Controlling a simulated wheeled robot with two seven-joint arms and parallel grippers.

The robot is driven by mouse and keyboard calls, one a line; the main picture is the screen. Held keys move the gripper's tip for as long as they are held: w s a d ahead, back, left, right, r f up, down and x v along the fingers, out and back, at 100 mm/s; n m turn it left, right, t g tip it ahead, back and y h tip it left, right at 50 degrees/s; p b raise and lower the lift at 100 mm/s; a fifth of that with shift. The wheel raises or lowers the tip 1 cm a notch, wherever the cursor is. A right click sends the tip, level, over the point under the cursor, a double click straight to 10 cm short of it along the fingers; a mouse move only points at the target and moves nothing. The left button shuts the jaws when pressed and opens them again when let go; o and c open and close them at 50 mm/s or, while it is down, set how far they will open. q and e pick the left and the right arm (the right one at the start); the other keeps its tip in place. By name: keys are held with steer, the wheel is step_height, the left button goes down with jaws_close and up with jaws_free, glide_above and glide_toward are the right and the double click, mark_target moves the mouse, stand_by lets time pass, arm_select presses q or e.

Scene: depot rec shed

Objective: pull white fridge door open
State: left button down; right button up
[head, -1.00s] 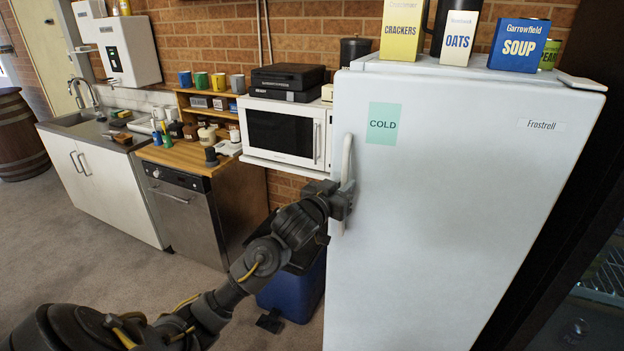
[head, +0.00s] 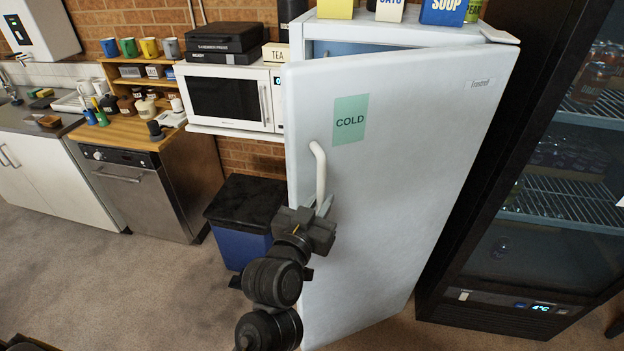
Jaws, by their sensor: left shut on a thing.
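The white fridge door (head: 400,190) stands partly open, swung out on its left side. A gap shows the blue-grey inside of the fridge (head: 345,47) above the door's top edge. The door bears a green COLD label (head: 350,120) and a curved white handle (head: 319,168) on its left side. My left gripper (head: 322,215) is shut on the lower part of the handle. The fingertips are mostly hidden behind the gripper body. My right gripper is not in view.
A blue bin with a black lid (head: 240,240) stands left of the door, below the microwave (head: 230,97). A glass-fronted drinks cooler (head: 540,190) stands at right. Boxes, including a SOUP box (head: 444,10), sit on the fridge top. Grey carpet (head: 150,290) is clear at front left.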

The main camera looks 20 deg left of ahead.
arm_select(q)
steer(key=shift+s+d+p, duration=0.45)
steer(key=shift+s+d, duration=0.2)
steer(key=shift+d, duration=0.1)
steer(key=c, duration=1.4)
jaws_free()
steer(key=shift+w+d, duration=0.1)
steer(key=shift+c, duration=0.2)
steer(key=s+a+p, duration=0.1)
steer(key=s+p, duration=0.2)
steer(key=s, duration=0.7)
steer(key=shift+s+a, duration=0.3)
steer(key=shift+s, duration=0.1)
